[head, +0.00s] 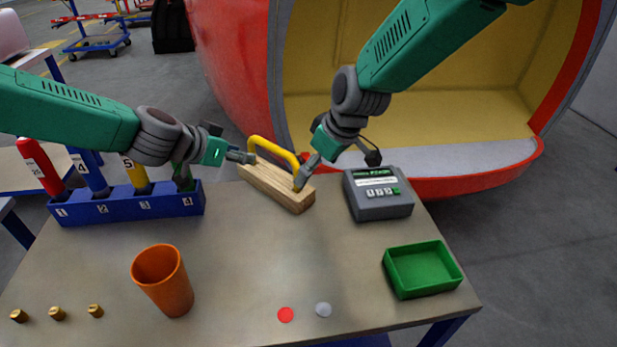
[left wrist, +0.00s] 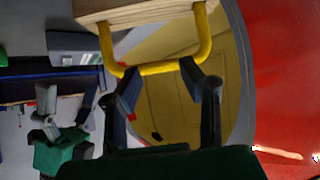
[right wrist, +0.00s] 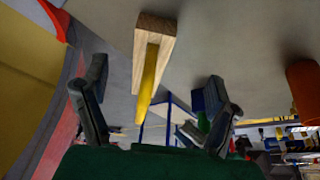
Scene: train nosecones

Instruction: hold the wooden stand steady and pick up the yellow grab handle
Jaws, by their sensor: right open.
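The yellow grab handle (head: 273,150) stands upright on the long wooden stand (head: 272,190) at the table's back edge. My left gripper (head: 240,157) is at the left end of the handle, above the stand. In the left wrist view its fingers (left wrist: 160,72) are apart, and the handle's bar (left wrist: 158,69) crosses at their tips. My right gripper (head: 337,170) is open at the right end, one finger by the handle's right leg. In the right wrist view the handle (right wrist: 149,80) and stand (right wrist: 155,35) lie between and beyond its spread fingers. Contact is unclear.
A grey device (head: 378,194) stands right of the stand, with a green tray (head: 422,269) in front. A blue numbered rack (head: 125,204) is at left, an orange cup (head: 163,280) nearer. The red nosecone (head: 235,70) rises behind the table. The table's middle is clear.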

